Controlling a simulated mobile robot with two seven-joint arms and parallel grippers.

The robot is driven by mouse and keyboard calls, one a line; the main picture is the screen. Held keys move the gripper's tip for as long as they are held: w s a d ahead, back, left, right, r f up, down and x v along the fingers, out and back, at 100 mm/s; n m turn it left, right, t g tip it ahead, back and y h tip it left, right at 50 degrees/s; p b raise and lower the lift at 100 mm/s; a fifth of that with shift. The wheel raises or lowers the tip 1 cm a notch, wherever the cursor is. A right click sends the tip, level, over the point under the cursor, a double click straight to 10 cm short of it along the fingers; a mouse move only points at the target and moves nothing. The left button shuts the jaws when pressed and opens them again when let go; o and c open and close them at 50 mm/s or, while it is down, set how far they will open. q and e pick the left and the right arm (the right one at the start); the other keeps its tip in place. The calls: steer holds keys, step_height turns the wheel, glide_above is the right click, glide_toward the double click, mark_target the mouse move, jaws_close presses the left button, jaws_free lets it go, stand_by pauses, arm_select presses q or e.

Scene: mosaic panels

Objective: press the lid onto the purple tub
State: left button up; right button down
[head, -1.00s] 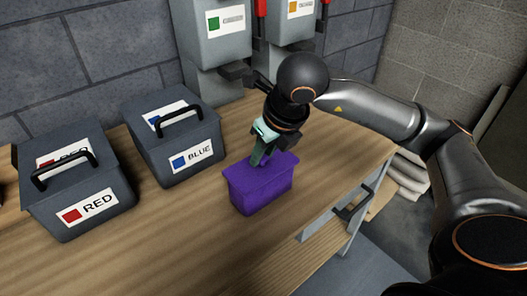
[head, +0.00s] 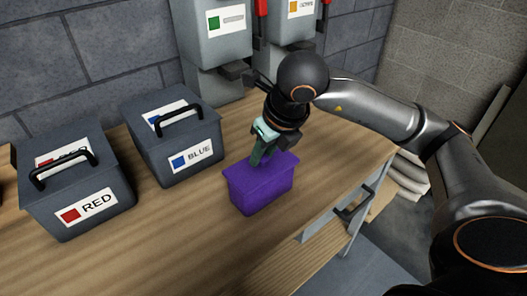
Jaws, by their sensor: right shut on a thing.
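The purple tub (head: 263,194) stands upright on the wooden bench, near its front right edge. A purple lid (head: 240,172) covers its top; whether its rim is fully down all round I cannot tell. My right gripper (head: 260,160) comes down from above and is shut on the lid at its raised middle part. The fingers hide most of that part and some of the lid's far side. My left gripper is not in view.
A grey box marked BLUE (head: 181,154) stands left of the tub, and a grey box marked RED (head: 78,205) further left. Grey dispensers (head: 213,45) hang on the back wall. The bench (head: 185,235) is clear in front of the tub.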

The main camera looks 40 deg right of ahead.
steer(key=shift+f+b, duration=0.55)
steer(key=shift+b, duration=0.3)
stand_by(0.6)
stand_by(0.5)
steer(key=shift+c, duration=0.3)
jaws_free()
steer(key=shift+r, duration=0.15)
steer(key=shift+r+p, duration=2.55)
steer(key=shift+r, duration=0.85)
